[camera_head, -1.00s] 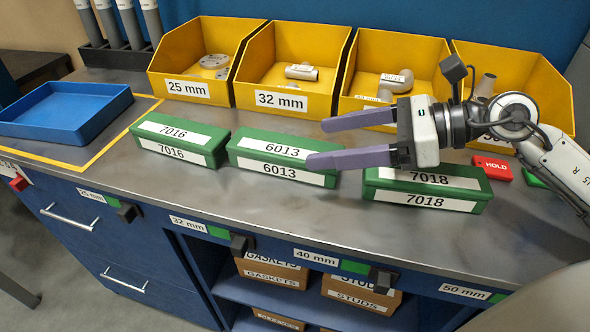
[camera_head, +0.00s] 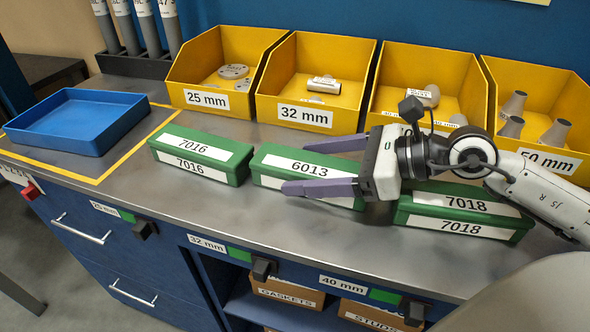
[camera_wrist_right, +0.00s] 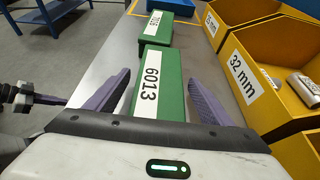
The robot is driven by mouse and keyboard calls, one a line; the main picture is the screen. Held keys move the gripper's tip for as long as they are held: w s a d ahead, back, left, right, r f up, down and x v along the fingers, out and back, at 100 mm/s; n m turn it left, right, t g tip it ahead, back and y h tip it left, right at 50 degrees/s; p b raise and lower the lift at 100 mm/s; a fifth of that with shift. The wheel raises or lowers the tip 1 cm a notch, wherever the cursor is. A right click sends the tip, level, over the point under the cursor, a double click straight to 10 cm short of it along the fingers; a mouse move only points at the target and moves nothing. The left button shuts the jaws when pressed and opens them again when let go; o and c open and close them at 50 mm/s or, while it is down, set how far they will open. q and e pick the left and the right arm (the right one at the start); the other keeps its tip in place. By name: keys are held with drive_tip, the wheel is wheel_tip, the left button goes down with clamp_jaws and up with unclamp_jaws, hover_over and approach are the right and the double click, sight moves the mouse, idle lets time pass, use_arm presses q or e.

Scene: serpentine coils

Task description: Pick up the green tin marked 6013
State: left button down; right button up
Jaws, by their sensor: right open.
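The green tin marked 6013 (camera_head: 312,165) sits upright on the grey bench between two similar tins. My right gripper (camera_head: 296,166) is open, coming from the right, with one finger across the tin's front face and the other along its back. In the right wrist view the 6013 tin (camera_wrist_right: 158,85) lies between the two spread fingers (camera_wrist_right: 160,78), with a gap visible on the right side. The fingers hide part of the tin's front label in the head view.
The 7016 tin (camera_head: 200,155) stands to the left, the 7018 tin (camera_head: 462,216) to the right under my arm. Yellow bins (camera_head: 305,112) line the back. A blue tray (camera_head: 75,147) lies at left inside yellow tape. Bare bench lies in front of the tins.

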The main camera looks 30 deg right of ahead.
drive_tip(key=shift+s, duration=0.1)
drive_tip(key=shift+c, duration=0.9)
drive_tip(key=c, duration=1.4)
drive_tip(key=shift+r, duration=0.15)
drive_tip(key=shift+c, duration=1.3)
